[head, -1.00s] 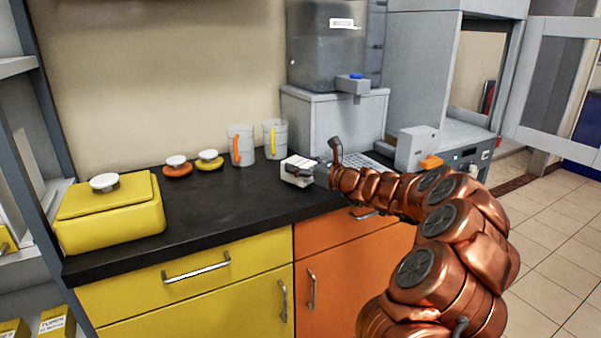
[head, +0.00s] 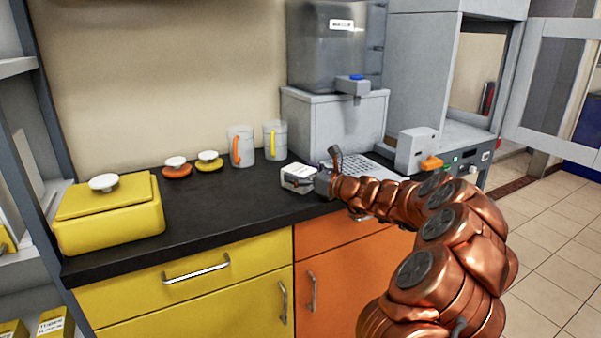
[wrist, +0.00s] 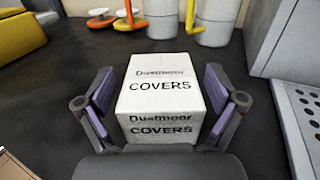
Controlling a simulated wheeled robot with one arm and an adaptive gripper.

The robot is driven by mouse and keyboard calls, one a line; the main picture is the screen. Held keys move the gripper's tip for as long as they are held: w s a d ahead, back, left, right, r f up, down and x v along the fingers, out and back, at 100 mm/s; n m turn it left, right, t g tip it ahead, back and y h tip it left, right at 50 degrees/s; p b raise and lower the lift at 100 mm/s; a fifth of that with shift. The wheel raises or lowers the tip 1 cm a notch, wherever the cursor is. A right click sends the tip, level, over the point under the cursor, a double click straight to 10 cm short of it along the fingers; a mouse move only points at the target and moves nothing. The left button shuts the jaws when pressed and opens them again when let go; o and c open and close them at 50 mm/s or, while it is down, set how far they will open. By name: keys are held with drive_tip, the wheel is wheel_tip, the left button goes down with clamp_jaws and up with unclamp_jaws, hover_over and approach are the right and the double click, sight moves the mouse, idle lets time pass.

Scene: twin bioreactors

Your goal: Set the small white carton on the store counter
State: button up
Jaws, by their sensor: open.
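The small white carton (head: 298,177) stands upright on the black store counter (head: 235,198), to the left of my gripper in the head view. In the wrist view the carton (wrist: 160,95), lettered "COVERS", sits between the two fingers of my gripper (wrist: 160,108). The fingers are spread, with a narrow gap on each side of the carton. The carton's underside is hidden, but it appears to rest on the counter. In the head view my gripper (head: 318,184) is at the carton's right side, its fingers partly hidden.
Two clear jugs (head: 241,146) with orange and yellow handles and two white-knobbed lids (head: 177,167) stand behind. A yellow lidded box (head: 108,215) is at the left. A grey dispenser (head: 335,125) with a perforated tray (head: 360,168) is at the right. The counter's front middle is clear.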

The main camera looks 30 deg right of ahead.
drive_tip(key=shift+r, duration=0.1)
drive_tip(key=shift+s+d, duration=0.15)
drive_tip(key=shift+s, duration=0.1)
drive_tip(key=p+v, duration=0.1)
drive_tip(key=v, duration=1)
drive_tip(key=shift+s, duration=0.2)
